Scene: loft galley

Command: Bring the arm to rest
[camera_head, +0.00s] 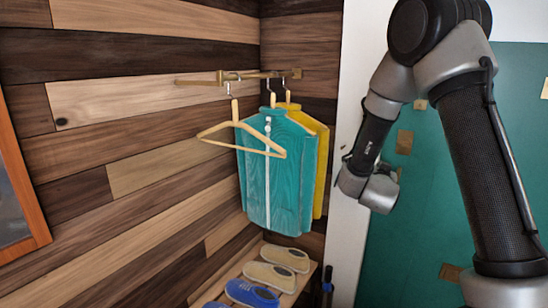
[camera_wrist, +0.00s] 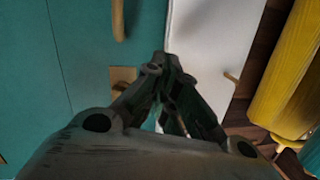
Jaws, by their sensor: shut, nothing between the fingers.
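My arm comes down from the top right of the head view, with its wrist in front of the white wall edge. My gripper (camera_wrist: 166,66) shows in the wrist view, its fingers together and empty. In the head view the gripper is mostly hidden behind the wrist. The gripper appears apart from the clothes. A teal jacket (camera_head: 285,180) and a yellow garment (camera_head: 322,150) hang on the rail (camera_head: 240,76) to the left of my wrist. An empty wooden hanger (camera_head: 240,124) hangs in front of them. The yellow garment also shows at the right of the wrist view (camera_wrist: 283,85).
A shelf (camera_head: 304,273) with blue shoes (camera_head: 252,294) and beige shoes (camera_head: 285,258) stands below the clothes. A teal panel (camera_head: 400,245) with wooden handles is behind my arm. A wood-framed panel (camera_head: 22,190) is at the far left. The space left of the hanger looks clear.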

